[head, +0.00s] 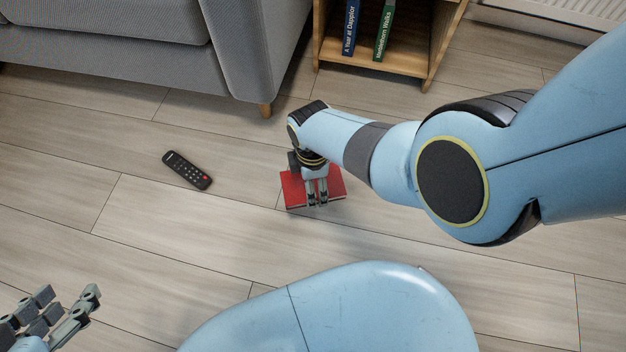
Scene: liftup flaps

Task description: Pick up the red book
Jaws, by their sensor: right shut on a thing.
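The red book (294,191) lies flat on the wooden floor near the middle of the head view. My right gripper (317,203) is over the book, pointing down, with its fingers close together at the book's near edge. It is shut on the red book; the arm and gripper hide part of the cover. My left gripper (72,308) is at the lower left corner, far from the book. Its fingers are spread apart and nothing shows between them.
A black remote (187,170) lies on the floor left of the book. A grey sofa (165,65) stands at the upper left. A wooden shelf (425,62) with a blue book (350,28) and a green book (384,32) stands at the top. Floor left of the book is mostly clear.

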